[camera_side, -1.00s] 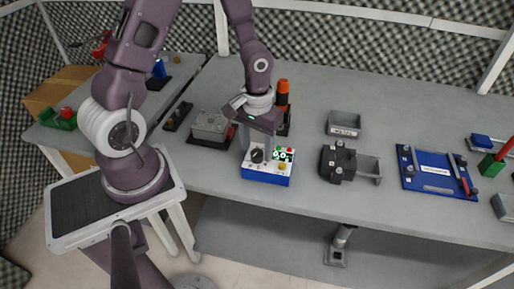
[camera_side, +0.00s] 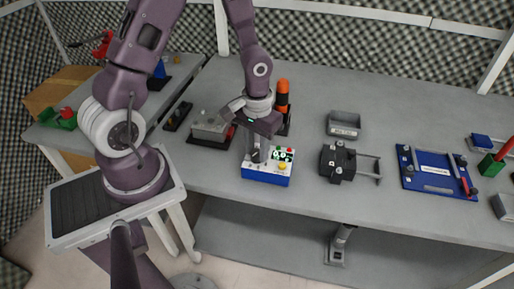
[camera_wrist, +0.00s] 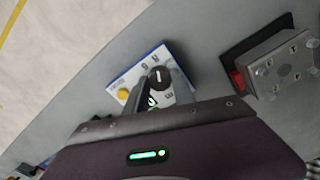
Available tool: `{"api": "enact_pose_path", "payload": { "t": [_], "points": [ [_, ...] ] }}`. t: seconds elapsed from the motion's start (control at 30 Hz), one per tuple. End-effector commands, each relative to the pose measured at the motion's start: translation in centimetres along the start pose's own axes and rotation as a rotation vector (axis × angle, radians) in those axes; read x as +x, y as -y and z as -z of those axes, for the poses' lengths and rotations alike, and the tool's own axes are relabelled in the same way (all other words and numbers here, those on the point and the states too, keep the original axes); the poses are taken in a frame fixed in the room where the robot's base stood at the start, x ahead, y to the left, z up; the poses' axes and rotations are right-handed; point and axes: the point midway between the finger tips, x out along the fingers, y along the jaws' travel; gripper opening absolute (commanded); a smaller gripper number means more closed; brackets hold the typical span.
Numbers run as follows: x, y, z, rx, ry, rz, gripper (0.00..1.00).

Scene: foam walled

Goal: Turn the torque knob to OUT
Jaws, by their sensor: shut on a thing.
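A blue and white box (camera_side: 266,177) stands near the table's front edge. It has a lit green display (camera_side: 283,154), a yellow button (camera_side: 282,166) and a black torque knob. In the wrist view the knob (camera_wrist: 159,77) is round and black with a pale pointer line, and the yellow button (camera_wrist: 123,94) is to its left. My gripper (camera_side: 257,157) is over the box's left part, fingers down. In the wrist view its fingers (camera_wrist: 160,82) are on either side of the knob, shut on it. The OUT marking is too small to read.
A grey fixture (camera_side: 209,127) stands left of the box, and an orange-topped tool (camera_side: 283,94) stands close behind my gripper. A black clamp block (camera_side: 338,162) is to the right.

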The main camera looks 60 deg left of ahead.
Motion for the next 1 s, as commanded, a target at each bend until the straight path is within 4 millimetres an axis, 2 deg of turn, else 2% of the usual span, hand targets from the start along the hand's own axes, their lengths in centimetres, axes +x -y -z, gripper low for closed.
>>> {"api": "enact_pose_path", "payload": {
  "t": [0.6, 1.0],
  "points": [
    [-0.05, -0.02, 0.01, 0.486, -0.001, 0.000, 0.00],
    [-0.06, -0.02, 0.01, 0.686, 0.000, 0.001, 0.00]
  ]
}}
